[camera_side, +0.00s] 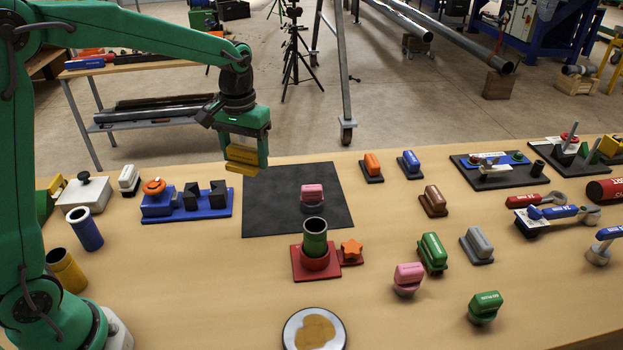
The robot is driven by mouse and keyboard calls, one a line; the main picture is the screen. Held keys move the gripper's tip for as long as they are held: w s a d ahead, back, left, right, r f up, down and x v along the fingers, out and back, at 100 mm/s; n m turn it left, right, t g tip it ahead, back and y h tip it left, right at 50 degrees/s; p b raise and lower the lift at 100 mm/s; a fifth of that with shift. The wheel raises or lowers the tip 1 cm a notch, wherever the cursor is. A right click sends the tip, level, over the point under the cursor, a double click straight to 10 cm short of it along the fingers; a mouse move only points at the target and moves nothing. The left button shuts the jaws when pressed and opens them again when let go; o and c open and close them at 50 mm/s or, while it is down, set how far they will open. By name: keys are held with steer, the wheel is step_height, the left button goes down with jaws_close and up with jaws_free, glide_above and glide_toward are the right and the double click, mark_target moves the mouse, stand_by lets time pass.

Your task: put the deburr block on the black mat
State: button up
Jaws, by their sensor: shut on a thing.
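My gripper (246,158) is shut on a yellow block (242,154) and holds it in the air, in front of the far left corner of the black mat (290,178) as seen here. I cannot read a label on the yellow block, so I cannot tell from lettering that it is the deburr block. The black mat lies flat on the table. A pink-topped block (312,195) with a grey base stands on the mat, right of its middle.
A red stand with a green pipe (315,238) is just in front of the mat. A blue fixture (185,203) is left of it. Orange (372,164), blue (409,162) and brown (434,199) blocks stand to the right. The mat's left half looks clear.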

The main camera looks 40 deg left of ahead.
steer(key=w+f+n, duration=0.4)
steer(key=w+n, duration=0.3)
steer(key=w, duration=0.1)
steer(key=n, duration=0.8)
glide_above(293, 195)
step_height(293, 195, down, 6)
steer(key=shift+f, duration=0.3)
steer(key=shift+f, duration=2.9)
steer(key=shift+f, duration=0.4)
steer(key=o, duration=1.2)
steer(key=shift+w+r, duration=0.1)
steer(key=shift+r, duration=0.05)
